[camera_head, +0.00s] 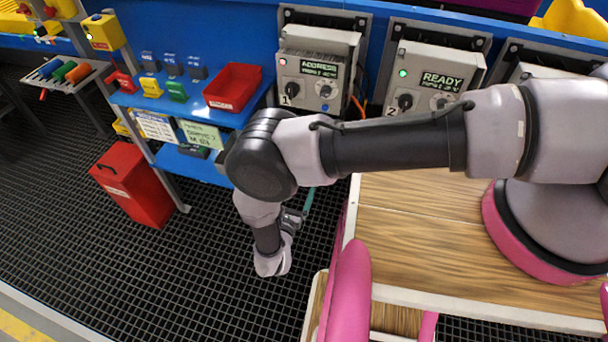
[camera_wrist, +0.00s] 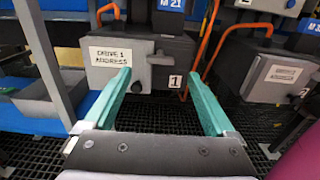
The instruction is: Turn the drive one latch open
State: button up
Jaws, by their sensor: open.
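The drive one box (camera_wrist: 120,73) is grey, with a white label reading DRIVE 1 ADDRESS and a tag 1. In the wrist view a lighter grey latch-like piece (camera_wrist: 161,60) sticks out at its right side, and a small round knob (camera_wrist: 137,87) sits below; I cannot tell which is the latch or how far it is turned. My gripper (camera_wrist: 158,77) is open and empty, its two teal fingers pointing at the box with a gap before it. In the head view one teal finger (camera_head: 308,203) shows; my arm hides the box there.
The drive two box (camera_wrist: 280,78) stands to the right, with orange cables (camera_wrist: 204,42) between the boxes. A grey bin (camera_wrist: 50,97) is at the left. In the head view, a blue shelf (camera_head: 205,112), a red bin (camera_head: 133,185) and a wooden bench (camera_head: 415,205) surround my arm.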

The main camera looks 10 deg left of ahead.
jog(key=w, duration=0.6)
jog(key=shift+d, duration=0.25)
jog(key=c, duration=1.4)
jog(key=shift+m, duration=0.4)
jog(key=m, duration=1.7)
jog(key=shift+f, duration=0.1)
jog(key=shift+m, duration=0.3)
